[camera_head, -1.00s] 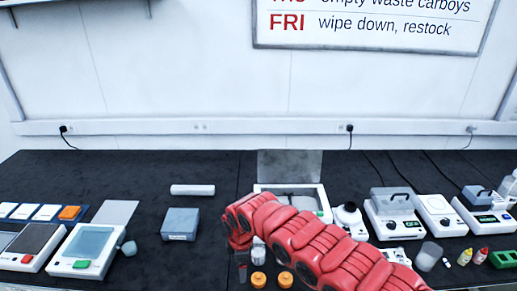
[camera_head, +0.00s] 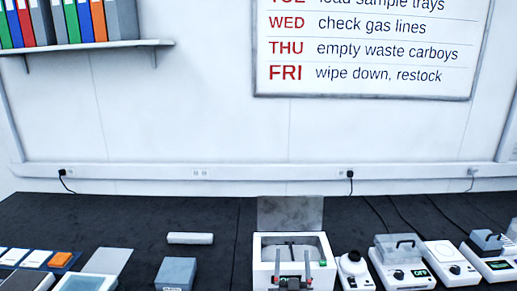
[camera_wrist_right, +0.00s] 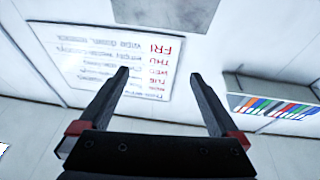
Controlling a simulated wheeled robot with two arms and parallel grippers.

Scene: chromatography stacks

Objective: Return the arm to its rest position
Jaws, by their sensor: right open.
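My right gripper (camera_head: 292,256) shows at the bottom centre of the head view, its two dark fingers with red bases pointing up, in front of the white open-lidded instrument. In the right wrist view the gripper (camera_wrist_right: 160,74) is open, its fingers spread wide with nothing between them. That view faces the wall, and the schedule board (camera_wrist_right: 115,62) appears upside down beyond the fingers. Most of my right arm is below the head view's edge. My left gripper is not in view.
The dark bench (camera_head: 130,215) holds a white instrument with a raised lid (camera_head: 262,246), a grey-blue box (camera_head: 176,272), a white bar (camera_head: 190,238) and balances (camera_head: 403,272) at right. A binder shelf (camera_head: 100,46) is on the wall. The bench's back strip is mostly clear.

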